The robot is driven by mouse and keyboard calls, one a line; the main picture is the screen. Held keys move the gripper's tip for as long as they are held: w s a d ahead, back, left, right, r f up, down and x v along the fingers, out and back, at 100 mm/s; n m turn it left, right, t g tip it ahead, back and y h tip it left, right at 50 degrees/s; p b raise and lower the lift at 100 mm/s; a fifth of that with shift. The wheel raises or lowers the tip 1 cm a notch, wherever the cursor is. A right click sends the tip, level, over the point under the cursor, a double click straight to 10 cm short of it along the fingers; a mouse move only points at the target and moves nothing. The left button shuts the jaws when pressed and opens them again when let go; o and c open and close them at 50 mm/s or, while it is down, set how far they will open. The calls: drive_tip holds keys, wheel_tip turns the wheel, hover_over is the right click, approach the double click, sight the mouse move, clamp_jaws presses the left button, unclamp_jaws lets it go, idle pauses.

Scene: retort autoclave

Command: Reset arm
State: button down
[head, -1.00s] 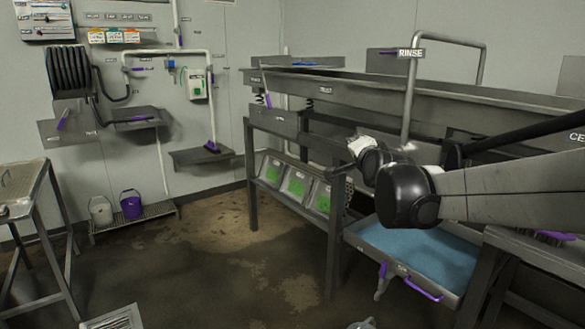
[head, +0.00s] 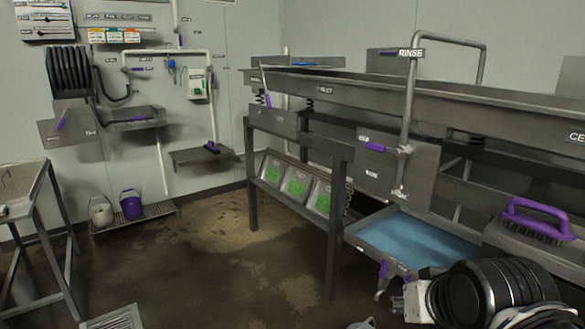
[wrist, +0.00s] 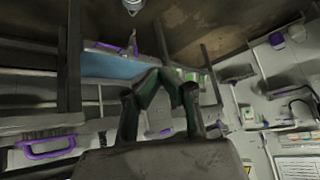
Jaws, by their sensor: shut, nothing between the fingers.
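My gripper (wrist: 163,74) shows in the wrist view with its two dark green fingers leaning together at the tips. Nothing is held between them. In the head view my black wrist joints fill the bottom right corner, in front of the bench; the fingers cannot be made out there. The wrist view looks upside down, with the floor at the top and the wall fittings at the right.
A purple brush (head: 536,220) lies on the right ledge; its handle shows in the wrist view (wrist: 45,146). A blue-lined tray (head: 415,243) sits under the long steel trough (head: 420,98). Green-marked boxes (head: 295,187) stand on the lower shelf. Open floor (head: 200,270) lies left.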

drive_tip(key=s+f+g, duration=0.1)
drive_tip(key=s+f, duration=0.2)
drive_tip(key=s, duration=0.1)
wheel_tip(320, 180, up, 13)
drive_tip(key=n+p, duration=0.1)
drive_tip(key=p, duration=1.1)
drive_tip(key=shift+s+d+f, duration=0.2)
drive_tip(key=shift+s+d, duration=0.05)
drive_tip(key=shift+d, duration=0.1)
idle(1.1)
